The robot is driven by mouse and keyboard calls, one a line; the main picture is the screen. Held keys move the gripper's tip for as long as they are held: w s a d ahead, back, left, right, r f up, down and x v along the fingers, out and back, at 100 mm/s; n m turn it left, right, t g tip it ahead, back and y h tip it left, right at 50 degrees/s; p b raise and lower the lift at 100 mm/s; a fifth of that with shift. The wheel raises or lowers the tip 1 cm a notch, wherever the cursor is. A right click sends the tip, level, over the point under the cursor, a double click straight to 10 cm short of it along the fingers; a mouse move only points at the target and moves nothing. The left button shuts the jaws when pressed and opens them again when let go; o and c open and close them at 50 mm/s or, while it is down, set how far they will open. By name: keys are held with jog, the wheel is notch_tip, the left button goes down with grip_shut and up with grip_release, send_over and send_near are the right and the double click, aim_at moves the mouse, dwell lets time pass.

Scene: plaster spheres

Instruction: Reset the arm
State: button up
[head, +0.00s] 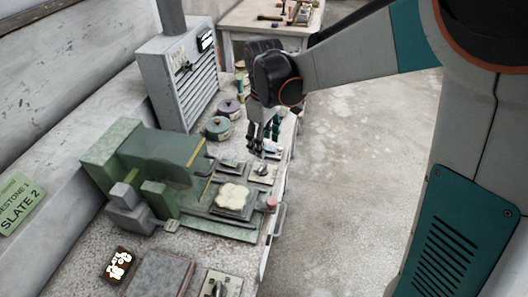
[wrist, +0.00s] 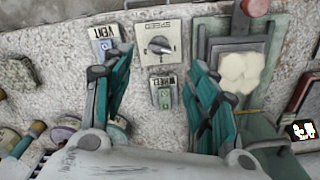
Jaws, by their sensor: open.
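My gripper (head: 263,148) hangs fingers down over the right side of the workbench, at the end of my arm, which reaches in from the right. In the wrist view its two teal fingers (wrist: 163,65) are spread wide with nothing held between them. Between and beyond them lie a SPEED dial plate (wrist: 158,42) and a small WHEEL switch (wrist: 163,95). The SPEED dial plate also shows in the head view (head: 264,173), just below the fingertips. I cannot tell how far the fingertips are above it.
A green machine (head: 150,165) stands left of my gripper, with a cream lobed piece (head: 233,196) on its plate and a red knob (head: 271,202) nearby. A grey louvred box (head: 181,75) and lidded pots (head: 218,128) stand behind. Open floor (head: 345,180) lies right of the bench.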

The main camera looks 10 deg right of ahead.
jog(key=shift+r, duration=0.95)
jog(key=s+d+r+m+t, duration=0.3)
jog(key=s+d+m, duration=0.2)
jog(key=s, duration=0.4)
jog(key=s+d+r+m+t, duration=0.4)
jog(key=s+d, duration=0.2)
jog(key=s, duration=0.4)
jog(key=shift+s+d+m, duration=0.15)
jog(key=shift+d+m, duration=0.05)
jog(key=shift+m, duration=0.2)
dwell(0.7)
